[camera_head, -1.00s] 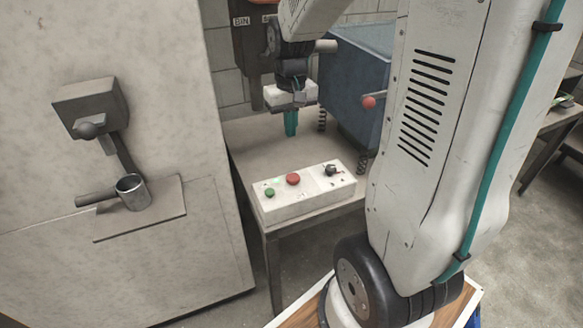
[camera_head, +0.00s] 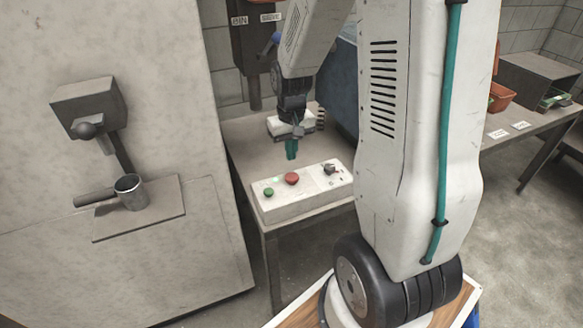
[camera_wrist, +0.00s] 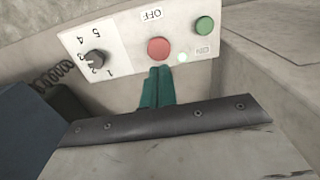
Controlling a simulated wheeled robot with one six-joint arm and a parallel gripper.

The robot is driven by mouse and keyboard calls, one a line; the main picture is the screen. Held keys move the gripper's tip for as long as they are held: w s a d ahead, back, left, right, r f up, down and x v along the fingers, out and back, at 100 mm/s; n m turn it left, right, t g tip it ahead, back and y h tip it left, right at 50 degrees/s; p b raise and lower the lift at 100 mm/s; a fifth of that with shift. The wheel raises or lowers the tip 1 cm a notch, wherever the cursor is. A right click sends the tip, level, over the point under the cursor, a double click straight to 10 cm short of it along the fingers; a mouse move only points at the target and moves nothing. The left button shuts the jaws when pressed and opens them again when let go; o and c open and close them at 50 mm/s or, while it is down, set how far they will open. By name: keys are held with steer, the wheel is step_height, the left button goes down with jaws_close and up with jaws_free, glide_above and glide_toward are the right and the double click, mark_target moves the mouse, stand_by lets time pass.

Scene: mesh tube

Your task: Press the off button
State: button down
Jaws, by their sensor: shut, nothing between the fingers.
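The control box (camera_head: 306,198) is white and sits on a small table. The off button is the round red button (camera_head: 291,179) on its top face. In the wrist view the red button (camera_wrist: 159,49) sits beside a label reading OFF. A green button (camera_head: 268,192) is to its left and a dark knob (camera_head: 330,169) to its right in the head view. My gripper (camera_head: 291,154) has teal fingers pointing down, shut and empty. It is above the table, just behind the red button in the head view. In the wrist view the fingertips (camera_wrist: 158,70) appear just below the red button; contact cannot be told.
The small table (camera_head: 245,150) is bare around the box. A large grey machine (camera_head: 120,40) with a metal cup (camera_head: 131,192) stands to the left. A blue bin (camera_head: 345,80) stands behind the table. Another table (camera_head: 530,135) with an orange tray is at right.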

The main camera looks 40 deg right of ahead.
mark_target(292, 177)
step_height(292, 177, down, 6)
steer(key=shift+f, duration=0.2)
stand_by(0.3)
steer(key=shift+s+a+f, duration=0.1)
steer(key=shift+s+f, duration=0.05)
steer(key=shift+f, duration=0.4)
steer(key=shift+s+f, duration=0.15)
steer(key=shift+f, duration=0.35)
step_height(292, 177, up, 15)
steer(key=shift+w+f, duration=0.15)
steer(key=shift+w, duration=0.15)
stand_by(0.5)
